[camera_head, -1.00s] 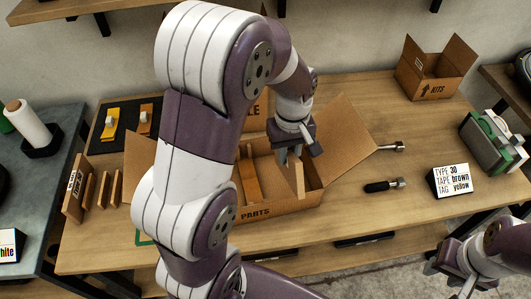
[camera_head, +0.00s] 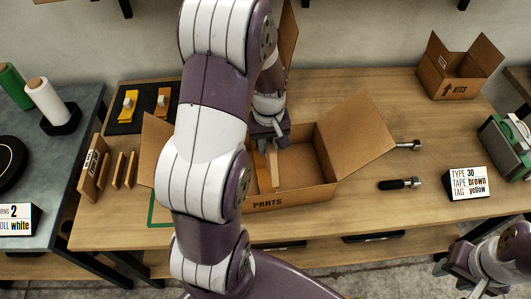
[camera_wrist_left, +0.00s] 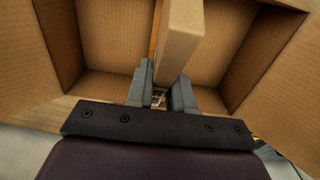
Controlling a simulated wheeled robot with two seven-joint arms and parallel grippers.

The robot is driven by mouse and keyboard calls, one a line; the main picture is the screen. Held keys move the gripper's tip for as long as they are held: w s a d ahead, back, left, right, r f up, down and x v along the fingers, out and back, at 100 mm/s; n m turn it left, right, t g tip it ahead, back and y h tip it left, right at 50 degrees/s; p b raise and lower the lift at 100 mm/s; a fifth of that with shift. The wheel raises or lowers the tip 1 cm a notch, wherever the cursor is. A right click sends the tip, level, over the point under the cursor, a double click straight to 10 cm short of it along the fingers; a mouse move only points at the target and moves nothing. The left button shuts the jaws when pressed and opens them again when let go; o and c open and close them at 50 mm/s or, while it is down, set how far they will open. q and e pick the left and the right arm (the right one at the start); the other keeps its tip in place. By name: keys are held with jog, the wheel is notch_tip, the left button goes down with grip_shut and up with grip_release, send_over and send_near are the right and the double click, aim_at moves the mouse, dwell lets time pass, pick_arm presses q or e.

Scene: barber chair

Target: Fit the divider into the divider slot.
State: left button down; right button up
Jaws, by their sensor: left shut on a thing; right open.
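My left gripper (camera_head: 268,138) is shut on a tan divider (camera_head: 272,166) and holds it upright inside the open PARTS carton (camera_head: 300,198). An orange-brown upright strip (camera_head: 262,174) stands close to the divider's left side. In the left wrist view, the divider (camera_wrist_left: 182,35) rises between the grey fingers (camera_wrist_left: 161,98), with the orange-brown strip (camera_wrist_left: 155,30) just left of it. I cannot make out the divider slot or whether the divider's lower edge touches the floor. My left arm hides the carton's left part. My right gripper (camera_head: 454,276) is open and empty at the lower right.
Several thin panels (camera_head: 117,170) stand on the bench at left. The carton's right flap (camera_head: 355,130) spreads outward beside a dark-handled tool (camera_head: 400,184). A label card (camera_head: 467,182) and KITS box (camera_head: 459,68) stand at right. The carton's right half is empty.

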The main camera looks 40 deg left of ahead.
pick_arm(q)
jog(key=shift+a+f, duration=0.2)
jog(key=shift+a, duration=0.1)
jog(key=shift+s+f, duration=0.1)
jog(key=shift+f, duration=1.75)
jog(key=shift+f, duration=0.1)
jog(key=c, duration=1)
grip_release()
